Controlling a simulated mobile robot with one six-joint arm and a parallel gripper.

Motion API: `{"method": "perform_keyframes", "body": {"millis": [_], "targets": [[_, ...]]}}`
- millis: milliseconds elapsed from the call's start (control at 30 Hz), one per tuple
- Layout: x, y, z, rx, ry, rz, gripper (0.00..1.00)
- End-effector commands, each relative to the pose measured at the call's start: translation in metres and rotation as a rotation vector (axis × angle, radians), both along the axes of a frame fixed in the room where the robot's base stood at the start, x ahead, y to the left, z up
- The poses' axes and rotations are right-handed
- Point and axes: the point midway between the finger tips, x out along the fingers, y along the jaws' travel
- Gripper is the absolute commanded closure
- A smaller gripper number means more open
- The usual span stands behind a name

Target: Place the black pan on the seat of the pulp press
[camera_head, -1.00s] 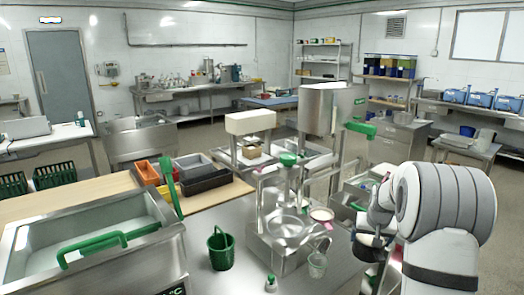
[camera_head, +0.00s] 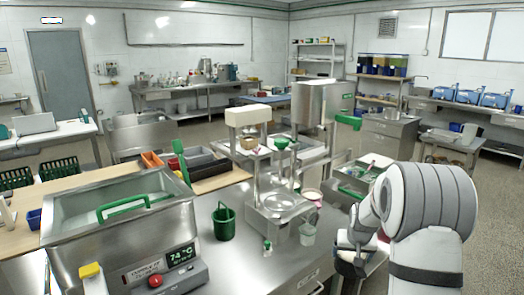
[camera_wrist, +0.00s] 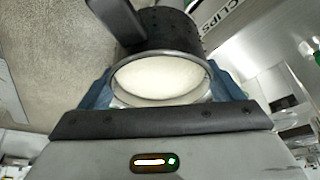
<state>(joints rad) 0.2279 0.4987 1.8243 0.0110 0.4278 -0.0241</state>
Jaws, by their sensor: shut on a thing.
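The pulp press appears to be the steel frame in the middle of the head view, with a round seat (camera_head: 285,205) on its base. The seat looks bare. My gripper (camera_head: 350,262) is right of the press and low, apart from it. In the wrist view my gripper (camera_wrist: 160,95) has blue fingers on both sides of the black pan (camera_wrist: 162,30) and is shut on it. The pan has a dark handle toward the upper left, and a pale round surface shows inside its rim. In the head view the pan is mostly hidden by my gripper.
A steel tank (camera_head: 120,240) with a temperature display stands at the left. A green bucket (camera_head: 223,222), a small bottle (camera_head: 267,248) and a clear beaker (camera_head: 308,234) stand around the press. The steel bench front is otherwise clear.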

Motion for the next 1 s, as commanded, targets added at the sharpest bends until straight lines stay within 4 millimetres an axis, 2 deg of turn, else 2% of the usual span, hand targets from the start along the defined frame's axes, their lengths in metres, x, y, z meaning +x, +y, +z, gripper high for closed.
{"method": "perform_keyframes", "body": {"millis": [167, 267, 400, 500, 700, 1000], "targets": [[-0.021, 0.037, -0.035, 0.0, 0.003, 0.052, 0.47], [-0.041, 0.063, -0.059, 0.0, 0.005, 0.09, 0.47], [-0.078, 0.102, -0.093, 0.002, 0.004, 0.149, 0.47], [-0.102, 0.121, -0.108, 0.004, 0.003, 0.184, 0.47], [-0.125, 0.137, -0.121, 0.001, -0.002, 0.214, 0.47], [-0.127, 0.137, -0.122, 0.002, -0.003, 0.215, 0.47]]}}
